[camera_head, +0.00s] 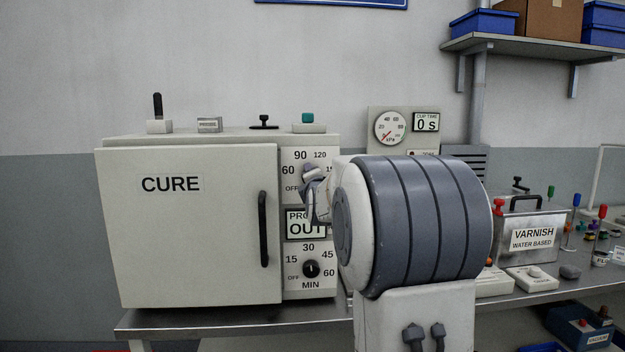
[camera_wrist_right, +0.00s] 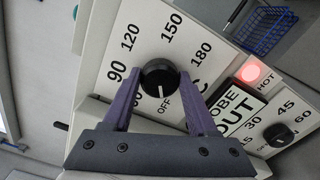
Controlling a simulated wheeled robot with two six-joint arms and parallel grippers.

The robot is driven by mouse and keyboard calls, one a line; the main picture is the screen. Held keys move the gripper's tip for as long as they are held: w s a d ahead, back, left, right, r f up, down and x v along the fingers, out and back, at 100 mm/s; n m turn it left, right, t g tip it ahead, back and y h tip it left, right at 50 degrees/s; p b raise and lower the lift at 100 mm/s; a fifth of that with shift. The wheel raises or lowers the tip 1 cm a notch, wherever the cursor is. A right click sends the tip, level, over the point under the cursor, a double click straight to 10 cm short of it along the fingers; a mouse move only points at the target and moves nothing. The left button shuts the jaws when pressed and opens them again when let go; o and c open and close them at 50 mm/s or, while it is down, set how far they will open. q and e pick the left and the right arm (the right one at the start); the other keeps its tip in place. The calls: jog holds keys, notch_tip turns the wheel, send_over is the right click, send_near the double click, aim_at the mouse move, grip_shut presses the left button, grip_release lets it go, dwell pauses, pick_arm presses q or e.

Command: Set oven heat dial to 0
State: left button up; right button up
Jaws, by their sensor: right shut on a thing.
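The cream CURE oven (camera_head: 190,225) stands on the bench with its door shut. Its black heat dial (camera_wrist_right: 159,76) is in the right wrist view, on a scale marked OFF, 60, 90, 120, 150 and 180. The white pointer line points to about OFF. My right gripper (camera_wrist_right: 160,77) is shut on the dial, one purple finger on each side. In the head view my right gripper (camera_head: 312,190) is at the upper control panel, and my arm hides the dial there. My left gripper is not in view.
Below the heat dial is a display (camera_head: 305,225) reading PROBE OUT, partly hidden. Lower is a black minute dial (camera_head: 311,269). A red HOT lamp (camera_wrist_right: 251,72) is lit. A varnish box (camera_head: 531,239) and small parts stand to the right on the bench.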

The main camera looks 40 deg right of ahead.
jog(key=shift+a, duration=0.1)
jog(key=o, duration=1.4)
jog(key=shift+c, duration=0.2)
jog(key=b+v, duration=0.1)
jog(key=v, duration=0.9)
jog(key=shift+s, duration=0.15)
jog(key=shift+a+f, duration=0.1)
jog(key=shift+a, duration=0.05)
